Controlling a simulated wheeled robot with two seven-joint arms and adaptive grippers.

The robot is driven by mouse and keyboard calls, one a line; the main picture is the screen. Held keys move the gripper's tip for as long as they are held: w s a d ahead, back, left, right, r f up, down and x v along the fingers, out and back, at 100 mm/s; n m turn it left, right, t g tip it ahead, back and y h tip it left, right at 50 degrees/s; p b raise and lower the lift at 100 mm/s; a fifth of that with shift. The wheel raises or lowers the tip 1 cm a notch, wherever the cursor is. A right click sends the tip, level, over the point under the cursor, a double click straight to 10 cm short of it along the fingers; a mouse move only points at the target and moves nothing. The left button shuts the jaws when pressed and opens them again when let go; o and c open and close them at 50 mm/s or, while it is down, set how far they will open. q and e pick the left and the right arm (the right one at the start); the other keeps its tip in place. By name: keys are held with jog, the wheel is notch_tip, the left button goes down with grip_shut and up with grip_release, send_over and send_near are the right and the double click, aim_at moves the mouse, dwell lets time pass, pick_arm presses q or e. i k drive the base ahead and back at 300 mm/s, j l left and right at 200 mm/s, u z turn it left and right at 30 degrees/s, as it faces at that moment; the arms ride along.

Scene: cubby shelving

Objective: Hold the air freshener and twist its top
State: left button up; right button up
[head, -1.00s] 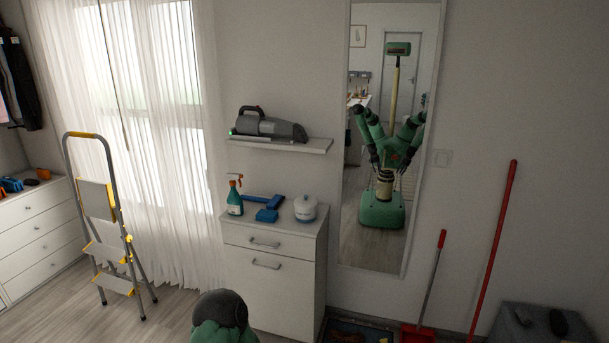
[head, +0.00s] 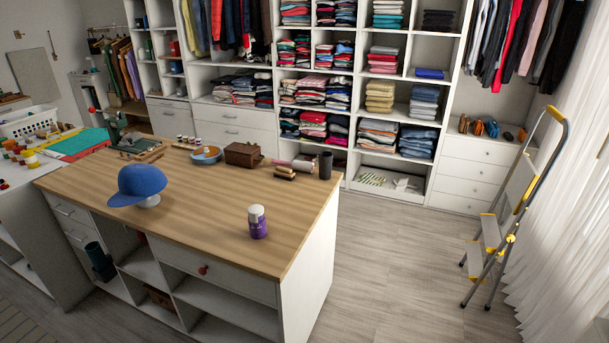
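A small purple container with a pale grey-white top (head: 257,222) stands upright on the wooden top of the island (head: 200,215), near its right front part. It looks like the air freshener, but its label is too small to read. Nothing touches it. Neither of my grippers is in view, so I cannot see whether they are open or shut.
A blue cap (head: 140,186) sits on a stand at the island's left. A brown box (head: 242,155) and a dark cylinder (head: 325,166) stand along its back edge. A step ladder (head: 497,230) stands at right. The floor between (head: 385,260) is clear.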

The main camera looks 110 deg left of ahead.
aim_at(254, 211)
jog(key=i+u, duration=0.1)
jog(key=u, duration=2)
